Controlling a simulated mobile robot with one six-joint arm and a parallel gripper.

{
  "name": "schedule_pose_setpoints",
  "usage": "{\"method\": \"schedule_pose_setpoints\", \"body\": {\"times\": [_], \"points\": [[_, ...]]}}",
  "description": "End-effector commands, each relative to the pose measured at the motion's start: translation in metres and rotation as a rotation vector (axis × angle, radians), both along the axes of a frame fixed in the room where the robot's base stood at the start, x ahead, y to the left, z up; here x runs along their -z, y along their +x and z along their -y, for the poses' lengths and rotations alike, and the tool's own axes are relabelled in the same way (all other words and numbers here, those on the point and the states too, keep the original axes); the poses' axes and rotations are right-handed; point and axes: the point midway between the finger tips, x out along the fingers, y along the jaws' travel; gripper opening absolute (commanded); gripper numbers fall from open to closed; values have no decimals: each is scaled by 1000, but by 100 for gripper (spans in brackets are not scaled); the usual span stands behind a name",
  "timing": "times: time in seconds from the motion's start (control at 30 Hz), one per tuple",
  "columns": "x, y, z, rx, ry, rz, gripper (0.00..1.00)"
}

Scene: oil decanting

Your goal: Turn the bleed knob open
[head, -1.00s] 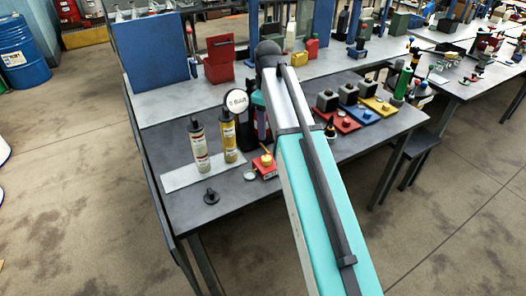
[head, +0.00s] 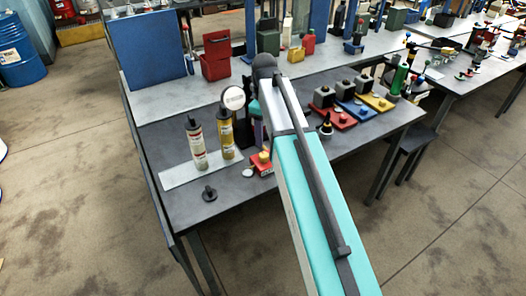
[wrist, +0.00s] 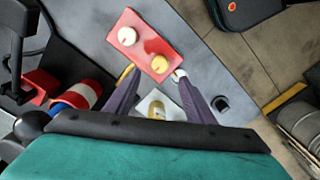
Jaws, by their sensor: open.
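A red block with a yellow knob (head: 264,156) stands on the near table, right of two bottles. I cannot tell for sure which part is the bleed knob. My gripper (wrist: 158,77) is open, its two dark fingers apart with nothing held between them. The yellow parts are a little beyond the gap between the fingertips.
A pale plate (head: 176,178) carries a white bottle (head: 196,145) and a yellow bottle (head: 226,135). A round gauge (head: 232,97) stands behind them. A black part (head: 209,193) lies near the front edge. Red, blue and yellow bases with grey blocks stand to the right.

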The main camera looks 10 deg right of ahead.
Motion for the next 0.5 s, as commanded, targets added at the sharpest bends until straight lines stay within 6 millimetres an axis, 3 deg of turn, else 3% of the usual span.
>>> {"method": "schedule_pose_setpoints", "body": {"times": [0.5], "points": [[51,-1,-1,-1,0,-1,49]]}}
